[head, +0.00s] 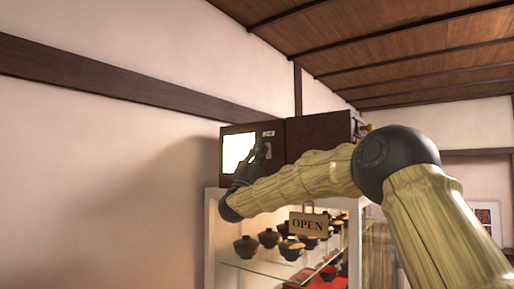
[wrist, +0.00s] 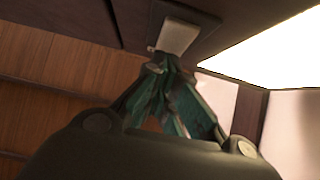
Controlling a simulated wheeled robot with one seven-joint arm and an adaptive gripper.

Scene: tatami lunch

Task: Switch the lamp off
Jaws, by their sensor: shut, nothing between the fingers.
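The lamp is a dark brown box (head: 312,136) with a glowing white panel (head: 238,152), standing on top of the display case. The panel is lit and also shows as a bright white area in the wrist view (wrist: 268,58). A small pale switch (wrist: 178,36) sits on the dark face beside the panel. My gripper (head: 262,148) is shut and empty at the front of the box, just right of the panel. In the wrist view the fingertips (wrist: 166,66) meet right by the switch's lower edge; I cannot tell whether they touch it.
Below the box stands a glass display case (head: 214,240) with several dark bowls inside and an OPEN sign (head: 307,224) hanging at its front. A pale wall (head: 100,190) with a dark beam lies to the left. The space left of the box is free.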

